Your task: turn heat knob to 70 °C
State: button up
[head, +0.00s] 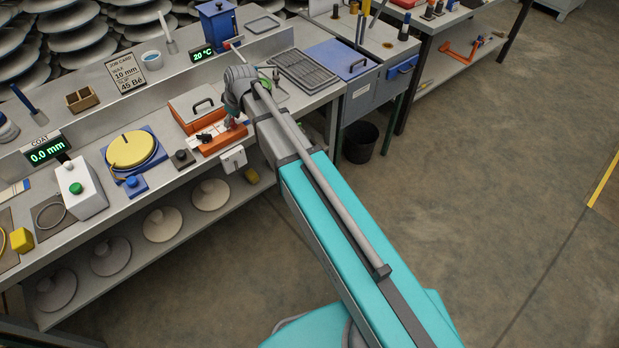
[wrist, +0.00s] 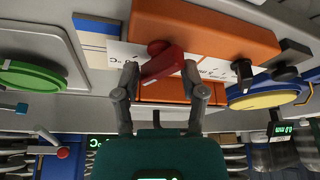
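The red heat knob (wrist: 163,63) sits on the white label strip (wrist: 213,68) on the front of an orange unit (wrist: 215,28). A °C mark shows on the strip. My gripper (wrist: 160,70) has its two fingers spread on either side of the knob's bar, which lies tilted between them. Whether either finger touches the knob is not clear. In the head view the orange unit (head: 207,143) is on the bench, with my gripper (head: 232,122) at its right end, partly hidden by my wrist. A green-lit display (head: 202,52) reads 20 °C.
A black knob (wrist: 243,72) is on the same strip. A yellow disc on a blue base (head: 133,150) stands to the left on the bench. A blue canister (head: 217,25) and a grey rack (head: 305,72) lie beyond. A job card (head: 127,74) shows 10 mm.

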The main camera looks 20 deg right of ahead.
jog(key=n, duration=0.2)
jog(key=n+g+y, duration=0.1)
jog(key=n, duration=0.1)
jog(key=shift+w+n+g, duration=0.1)
jog(key=shift+n+g, duration=0.2)
jog(key=shift+n, duration=0.1)
jog(key=shift+r+p, duration=0.45)
jog(key=p+v, duration=1.2)
jog(key=v, duration=0.1)
jog(key=s+d+f+m+g+h+b, duration=0.1)
jog(key=s+d+f+m+h+b, duration=0.2)
jog(key=s+d+m, duration=0.55)
jog(key=s+d+f+m+g+h+b, duration=0.1)
jog(key=s+d+f+m+b, duration=0.35)
jog(key=s, duration=0.65)
notch_tip(320, 180, down, 15)
jog(key=b, duration=1.3)
jog(key=shift+s+d, duration=0.3)
jog(key=shift+d+r, duration=0.1)
